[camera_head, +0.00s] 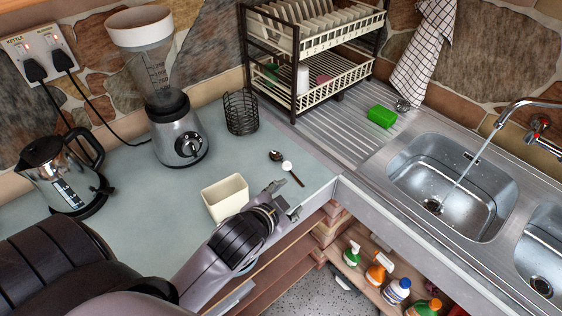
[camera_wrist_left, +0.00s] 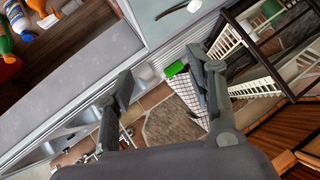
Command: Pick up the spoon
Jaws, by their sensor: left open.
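A dark spoon (camera_head: 297,179) lies on the pale worktop near its right end. A small white round thing (camera_head: 287,165) sits at its middle; whether it is part of the spoon or separate I cannot tell. My left gripper (camera_head: 283,200) is open and empty, just in front of the spoon and apart from it. In the left wrist view the open jaws (camera_wrist_left: 160,76) have nothing between them close by. My right gripper is not in view.
A cream square container (camera_head: 224,198) stands close left of my gripper. A black wire holder (camera_head: 240,112), blender (camera_head: 178,135) and kettle (camera_head: 65,178) stand farther back. A dish rack (camera_head: 300,85), green sponge (camera_head: 381,117) and sink (camera_head: 450,180) are right. Bottles (camera_head: 378,268) stand below.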

